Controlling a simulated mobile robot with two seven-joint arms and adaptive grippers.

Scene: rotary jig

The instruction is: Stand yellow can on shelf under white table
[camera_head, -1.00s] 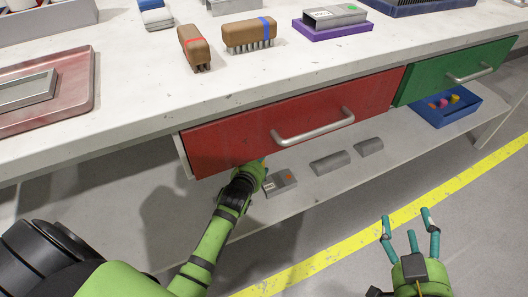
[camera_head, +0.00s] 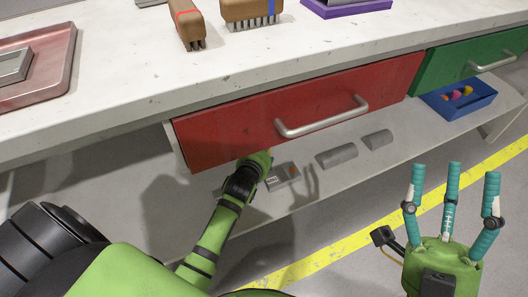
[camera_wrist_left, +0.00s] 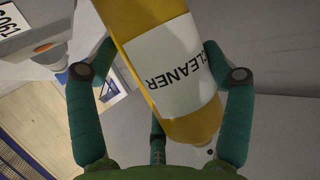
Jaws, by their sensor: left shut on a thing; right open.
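The yellow can (camera_wrist_left: 165,45) with a white CLEANER label fills the middle of the left wrist view, tilted in the picture. My left gripper (camera_wrist_left: 160,70) has its teal fingers closed around it. In the head view my left gripper (camera_head: 257,164) reaches below the red drawer, over the shelf (camera_head: 420,123) under the white table (camera_head: 120,95). Its fingers and the can are mostly hidden there. I cannot tell whether the can touches the shelf. My right gripper (camera_head: 452,190) is open and empty, fingers up, in front of the table.
The red drawer (camera_head: 240,117) with its metal handle (camera_head: 322,120) overhangs the shelf. A grey block with an orange spot (camera_head: 283,177) lies right beside my left gripper. Two grey half-round pieces (camera_head: 337,156) and a blue bin (camera_head: 458,98) are farther right.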

